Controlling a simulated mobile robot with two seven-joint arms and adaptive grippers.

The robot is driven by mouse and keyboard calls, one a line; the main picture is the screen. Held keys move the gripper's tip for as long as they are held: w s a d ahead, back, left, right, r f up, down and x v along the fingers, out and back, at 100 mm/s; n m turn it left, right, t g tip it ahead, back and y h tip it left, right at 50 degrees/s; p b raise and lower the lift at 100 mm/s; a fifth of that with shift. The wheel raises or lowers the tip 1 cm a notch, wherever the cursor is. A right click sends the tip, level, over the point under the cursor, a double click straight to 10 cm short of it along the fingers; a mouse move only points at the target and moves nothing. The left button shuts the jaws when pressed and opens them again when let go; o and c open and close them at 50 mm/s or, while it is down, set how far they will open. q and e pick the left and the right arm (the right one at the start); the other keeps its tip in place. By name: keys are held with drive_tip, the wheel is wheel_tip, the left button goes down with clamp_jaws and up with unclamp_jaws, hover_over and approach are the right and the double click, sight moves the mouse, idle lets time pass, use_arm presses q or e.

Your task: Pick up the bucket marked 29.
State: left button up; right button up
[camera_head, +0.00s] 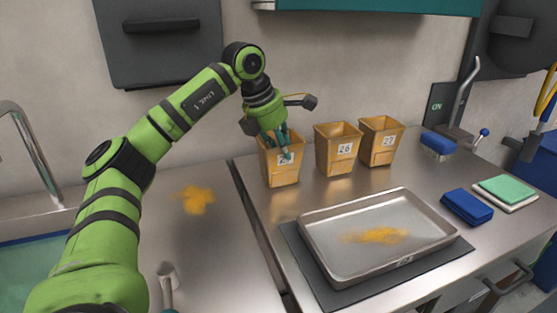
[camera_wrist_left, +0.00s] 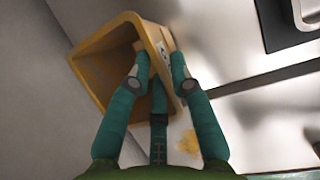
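Three orange-yellow buckets with white number labels stand in a row at the back of the steel counter. The left bucket (camera_head: 281,174) has a label starting with 2; my fingers cover its second digit. The middle bucket (camera_head: 337,158) reads 26. The right bucket (camera_head: 380,150) has a label that looks like 23 or 22. My left gripper (camera_head: 284,150) is at the left bucket's labelled front wall, pointing down. In the left wrist view its teal fingers (camera_wrist_left: 160,65) stand apart on either side of that bucket's rim (camera_wrist_left: 137,20); firm contact cannot be made out. My right gripper is not in view.
A metal tray (camera_head: 330,264) with orange powder lies on a dark mat in front of the buckets. A blue brush (camera_head: 438,146), a blue block (camera_head: 466,207) and a green pad (camera_head: 507,190) are at the right. Powder (camera_head: 195,199) lies on the left counter, beyond a gap.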

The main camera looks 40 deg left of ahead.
sight(287, 166)
use_arm(q)
drive_tip(key=x, duration=0.4)
clamp_jaws()
